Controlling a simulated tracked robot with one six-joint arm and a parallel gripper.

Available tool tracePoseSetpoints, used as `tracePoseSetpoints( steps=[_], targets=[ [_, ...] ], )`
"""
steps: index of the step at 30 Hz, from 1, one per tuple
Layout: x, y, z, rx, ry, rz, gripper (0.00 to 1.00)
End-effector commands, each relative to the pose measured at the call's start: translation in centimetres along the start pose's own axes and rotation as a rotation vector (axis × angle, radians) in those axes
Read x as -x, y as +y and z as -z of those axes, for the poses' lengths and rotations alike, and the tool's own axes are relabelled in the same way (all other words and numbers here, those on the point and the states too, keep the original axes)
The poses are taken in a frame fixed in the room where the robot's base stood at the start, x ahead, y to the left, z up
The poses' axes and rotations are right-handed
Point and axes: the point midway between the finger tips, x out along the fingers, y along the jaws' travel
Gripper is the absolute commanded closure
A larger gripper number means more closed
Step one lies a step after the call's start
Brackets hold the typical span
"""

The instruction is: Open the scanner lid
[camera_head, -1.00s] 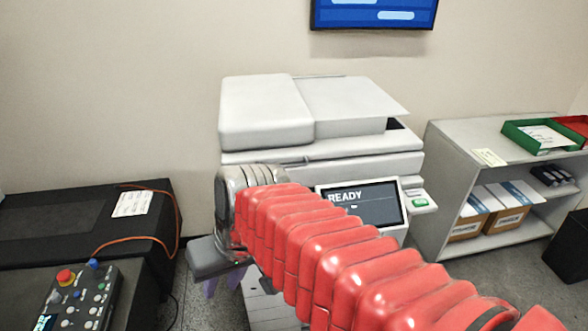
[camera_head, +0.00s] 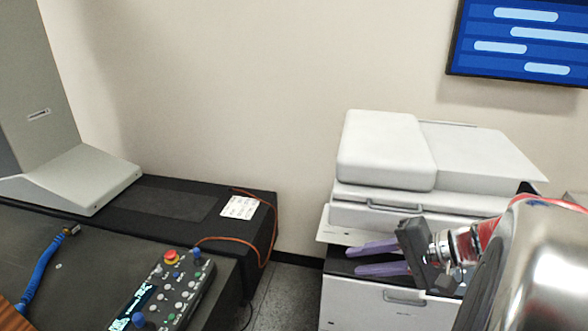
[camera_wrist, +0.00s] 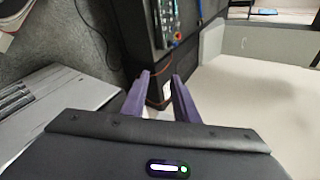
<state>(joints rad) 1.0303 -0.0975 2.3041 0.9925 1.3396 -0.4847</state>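The scanner lid (camera_head: 385,150) is the light grey top of the white copier, at the right of the head view. It lies down flat on the scanner body (camera_head: 370,211), with a dark handle-like bar (camera_head: 395,208) along the front below it. My gripper (camera_head: 352,260) is in front of the copier, below the lid and apart from it. Its two purple fingers point left with a gap between them, empty. The wrist view shows the open fingers (camera_wrist: 161,75) too. The right front of the copier is hidden behind my arm.
A dark bench (camera_head: 175,205) with an orange cable stands left of the copier, with a control pendant (camera_head: 165,295) nearer. A narrow strip of floor (camera_head: 285,295) is free between bench and copier. A wall screen (camera_head: 520,40) hangs above right.

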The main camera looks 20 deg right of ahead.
Motion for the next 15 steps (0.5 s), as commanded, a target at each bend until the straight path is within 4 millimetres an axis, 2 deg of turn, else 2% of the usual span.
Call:
tracePoseSetpoints(
  steps=[1,5,9,15],
  targets=[
    [1.0,0.4,1.4,-0.033,0.029,0.043,0.73],
    [3.8,1.0,4.4,-0.093,0.104,0.162,0.73],
    [7.5,2.2,7.7,-0.146,0.204,0.29,0.73],
    [12.8,4.5,11.2,-0.191,0.345,0.443,0.73]
  ],
)
